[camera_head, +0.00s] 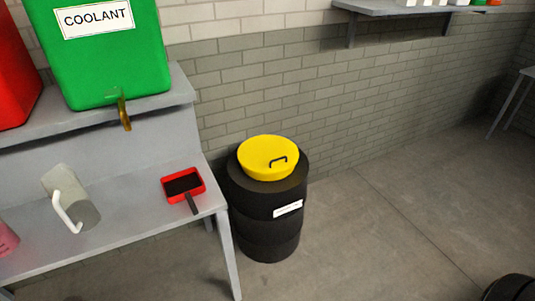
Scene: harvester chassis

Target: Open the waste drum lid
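The waste drum (266,215) is a black ribbed barrel with a white label on its front. It stands upright on the floor against the brick wall, right of the grey bench. Its yellow round lid (262,151) lies on top and appears closed. A small dark handle (278,161) sticks up from the lid, right of its middle. Neither of my grippers shows in the head view.
The grey bench (130,213) holds a red tray (172,186) and a pale jug (67,186). A green coolant tank (106,62) stands on its upper shelf. A wall shelf (385,8) is at top right.

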